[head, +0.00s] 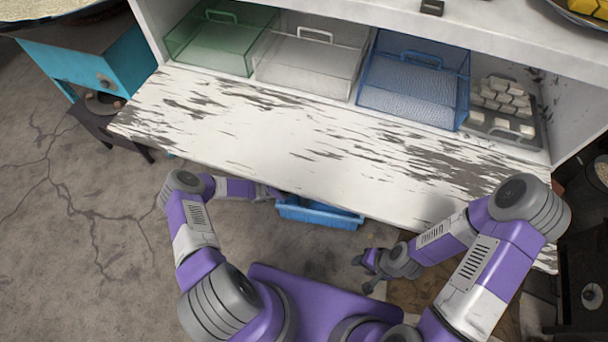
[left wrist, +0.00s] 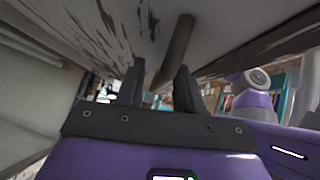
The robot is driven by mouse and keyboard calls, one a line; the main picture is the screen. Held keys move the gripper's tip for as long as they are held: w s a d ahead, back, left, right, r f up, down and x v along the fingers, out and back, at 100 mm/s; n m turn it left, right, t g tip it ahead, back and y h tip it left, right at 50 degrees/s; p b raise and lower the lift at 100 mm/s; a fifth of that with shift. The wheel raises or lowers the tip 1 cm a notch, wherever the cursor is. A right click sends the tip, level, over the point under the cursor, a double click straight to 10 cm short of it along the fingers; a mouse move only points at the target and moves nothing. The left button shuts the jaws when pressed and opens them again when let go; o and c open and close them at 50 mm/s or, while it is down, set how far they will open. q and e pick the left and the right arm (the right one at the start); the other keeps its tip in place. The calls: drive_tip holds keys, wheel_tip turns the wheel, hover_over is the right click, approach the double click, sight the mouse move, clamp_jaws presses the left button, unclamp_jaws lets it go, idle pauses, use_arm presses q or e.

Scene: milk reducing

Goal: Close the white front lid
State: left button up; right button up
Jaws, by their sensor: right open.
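The white front lid (head: 300,125) is a wide panel with worn, dark-flaked paint. In the head view it lies folded out, roughly level, in front of the open shelf. My left arm reaches under its near edge, so the left gripper is hidden there in the head view. In the left wrist view the left gripper (left wrist: 158,85) has its two fingers apart below the lid's flaked underside (left wrist: 110,30). A dark bar (left wrist: 176,50) shows between and beyond the fingers; I cannot tell whether they touch it. My right gripper (head: 364,274) is open and empty, below the lid's near edge.
On the shelf stand a green bin (head: 212,48), a clear bin (head: 305,66), a blue bin (head: 412,85) and a grey tray (head: 502,127) of pale blocks. A blue crate (head: 320,213) sits below the lid. A teal cabinet (head: 100,68) stands at left.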

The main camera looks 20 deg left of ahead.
use_arm(q)
drive_tip(key=shift+d+r, duration=0.1)
clamp_jaws()
idle(0.4)
